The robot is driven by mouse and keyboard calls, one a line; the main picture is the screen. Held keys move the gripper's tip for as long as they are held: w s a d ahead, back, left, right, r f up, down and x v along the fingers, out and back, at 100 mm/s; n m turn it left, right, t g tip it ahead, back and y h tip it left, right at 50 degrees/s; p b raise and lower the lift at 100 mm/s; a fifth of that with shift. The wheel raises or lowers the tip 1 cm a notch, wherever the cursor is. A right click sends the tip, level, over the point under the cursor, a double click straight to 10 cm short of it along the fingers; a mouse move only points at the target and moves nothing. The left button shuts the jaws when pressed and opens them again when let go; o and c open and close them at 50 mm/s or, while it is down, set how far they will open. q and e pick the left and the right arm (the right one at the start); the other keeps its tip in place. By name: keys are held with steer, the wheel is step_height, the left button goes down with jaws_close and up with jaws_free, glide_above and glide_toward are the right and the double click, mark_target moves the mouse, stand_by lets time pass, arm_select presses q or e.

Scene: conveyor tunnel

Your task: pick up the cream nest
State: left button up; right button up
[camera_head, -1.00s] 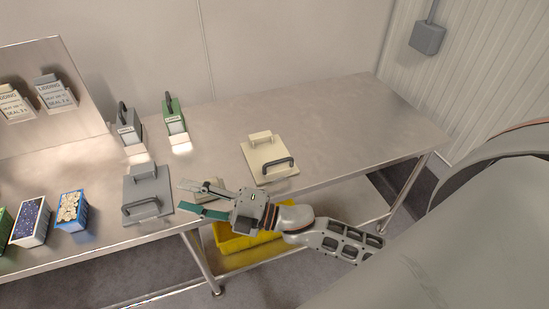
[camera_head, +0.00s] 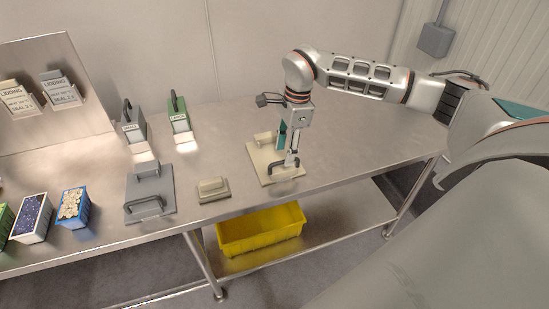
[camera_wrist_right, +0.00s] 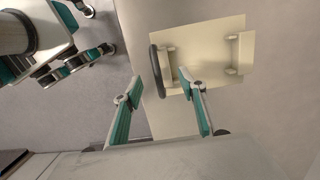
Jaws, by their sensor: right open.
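The cream nest (camera_head: 259,163) is a flat cream plate with a raised cream block and a dark handle, lying on the steel table right of the middle. It also shows in the right wrist view (camera_wrist_right: 207,63), with its dark handle (camera_wrist_right: 157,72) at the plate's left side. My right gripper (camera_head: 287,154) points down over the nest and hides part of the handle in the head view. In the right wrist view its two fingers (camera_wrist_right: 163,86) are spread apart, with the handle between their tips. Nothing is held. My left gripper is out of view.
Left of the nest lie a small beige block on a plate (camera_head: 212,190) and a grey plate with a handle (camera_head: 160,205). Grey (camera_head: 131,125) and green (camera_head: 179,115) handled tools stand behind. A yellow bin (camera_head: 262,235) sits below. The table's right end is clear.

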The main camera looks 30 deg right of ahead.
mark_target(283, 168)
steer(key=shift+d, duration=0.45)
steer(key=shift+f, duration=0.45)
steer(key=f, duration=0.4)
steer(key=a+f, duration=0.1)
steer(key=f, duration=0.1)
steer(key=shift+w+f, duration=0.2)
steer(key=shift+f, duration=0.05)
steer(key=shift+c, duration=0.3)
steer(key=shift+r, duration=0.1)
jaws_close()
